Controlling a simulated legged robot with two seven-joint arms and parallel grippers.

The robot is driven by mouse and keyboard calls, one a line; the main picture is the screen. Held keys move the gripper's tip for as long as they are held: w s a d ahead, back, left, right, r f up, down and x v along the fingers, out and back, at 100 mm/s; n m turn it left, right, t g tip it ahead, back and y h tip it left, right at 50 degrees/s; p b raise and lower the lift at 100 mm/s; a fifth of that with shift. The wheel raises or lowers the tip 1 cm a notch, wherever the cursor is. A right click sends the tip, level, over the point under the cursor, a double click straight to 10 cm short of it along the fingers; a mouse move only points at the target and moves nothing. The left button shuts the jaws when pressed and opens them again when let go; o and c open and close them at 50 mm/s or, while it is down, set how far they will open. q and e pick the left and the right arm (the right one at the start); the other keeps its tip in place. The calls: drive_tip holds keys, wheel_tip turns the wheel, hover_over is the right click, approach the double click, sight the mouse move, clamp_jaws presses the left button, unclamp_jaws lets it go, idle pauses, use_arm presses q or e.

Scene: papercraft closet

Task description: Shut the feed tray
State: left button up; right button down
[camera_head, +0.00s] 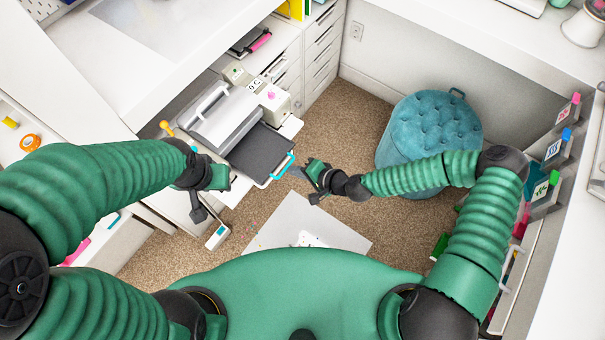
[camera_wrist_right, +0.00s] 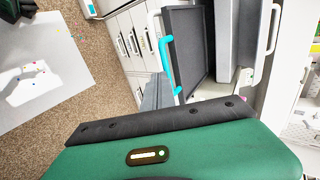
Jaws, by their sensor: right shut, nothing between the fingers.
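The feed tray (camera_head: 262,153) is a dark grey flat tray that sticks out from the front of a white and grey machine (camera_head: 218,112). It has a cyan handle (camera_head: 282,166) at its outer edge. The tray (camera_wrist_right: 187,42) and its handle (camera_wrist_right: 166,62) also show in the right wrist view. My right gripper (camera_head: 299,172) is shut and empty, just to the right of the handle. In the right wrist view its grey fingers (camera_wrist_right: 156,92) point up near the handle's lower end; contact cannot be told. My left gripper (camera_head: 226,181) is left of the tray; its fingers are unclear.
The machine stands on a pulled-out white shelf beside white drawers (camera_head: 319,50). A teal tufted stool (camera_head: 432,130) stands on the carpet at the right. A pale board (camera_head: 290,228) lies on the floor before me. Open carpet (camera_head: 345,120) lies between machine and stool.

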sight(256, 147)
drive_tip(key=w+a+b, duration=0.1)
drive_tip(key=w+a, duration=0.1)
drive_tip(key=a, duration=0.2)
drive_tip(key=w+a, duration=0.3)
drive_tip(key=w+a+b, duration=0.1)
drive_tip(key=w+a, duration=0.2)
drive_tip(key=a, duration=0.1)
drive_tip(key=shift+w+a+f+b, duration=0.1)
drive_tip(key=shift+w+a+b, duration=0.1)
drive_tip(key=shift+a+b, duration=0.15)
drive_tip(key=shift+d, duration=0.1)
drive_tip(key=p+v, duration=0.2)
drive_tip(key=v, duration=1.5)
drive_tip(key=s+d+f+n+g+h+p, duration=0.15)
drive_tip(key=s+d+n+g+h, duration=0.3)
drive_tip(key=s+d, duration=0.45)
drive_tip(key=s+d+r+n+h+p, duration=0.1)
drive_tip(key=s+d+r+n+h, duration=0.1)
drive_tip(key=d+r, duration=1)
drive_tip(key=shift+s+d+r+n+t+h, duration=0.35)
drive_tip(key=shift+s+t+h, duration=0.1)
drive_tip(key=shift+s+h, duration=0.55)
